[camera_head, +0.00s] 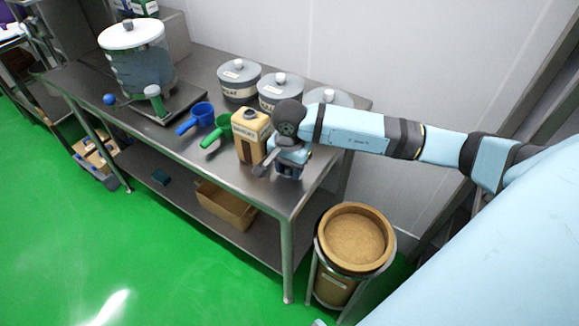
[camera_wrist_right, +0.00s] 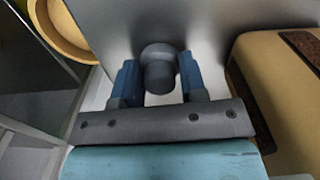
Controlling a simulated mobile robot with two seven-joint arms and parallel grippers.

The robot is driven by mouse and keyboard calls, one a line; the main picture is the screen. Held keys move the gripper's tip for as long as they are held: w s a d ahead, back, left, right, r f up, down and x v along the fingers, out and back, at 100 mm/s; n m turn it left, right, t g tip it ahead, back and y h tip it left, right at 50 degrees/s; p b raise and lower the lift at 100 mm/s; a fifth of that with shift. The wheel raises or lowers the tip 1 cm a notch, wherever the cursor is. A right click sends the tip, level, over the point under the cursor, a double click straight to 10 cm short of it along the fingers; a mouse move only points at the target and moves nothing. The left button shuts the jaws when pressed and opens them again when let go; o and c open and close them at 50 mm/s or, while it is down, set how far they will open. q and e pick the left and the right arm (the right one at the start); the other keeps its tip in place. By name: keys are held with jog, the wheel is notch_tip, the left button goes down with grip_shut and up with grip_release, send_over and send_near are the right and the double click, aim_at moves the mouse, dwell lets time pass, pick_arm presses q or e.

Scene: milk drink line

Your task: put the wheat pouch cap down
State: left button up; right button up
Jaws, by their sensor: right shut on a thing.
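My right gripper (camera_head: 287,172) is low over the right end of the steel table, just right of the tan pouch (camera_head: 250,137). In the right wrist view my right gripper (camera_wrist_right: 158,88) has its two blue fingers closed on a grey round cap (camera_wrist_right: 158,66). The cap is hidden in the head view by my wrist. I cannot tell whether it touches the table top. The tan pouch with brown bands (camera_wrist_right: 275,85) stands close on the right in the wrist view, apart from the fingers. My left gripper is not in view.
A green scoop (camera_head: 218,134) and a blue scoop (camera_head: 201,116) lie left of the pouch. Several grey lidded canisters (camera_head: 238,80) stand behind. A large clear mixing tank (camera_head: 137,65) stands at the far left. A brown round bin (camera_head: 355,240) stands on the floor past the table's right end.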

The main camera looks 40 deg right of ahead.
jog(key=shift+f, duration=0.25)
jog(key=o, duration=1)
jog(key=shift+r, duration=0.1)
jog(key=shift+r, duration=0.25)
notch_tip(320, 180, up, 12)
jog(key=shift+f, duration=0.1)
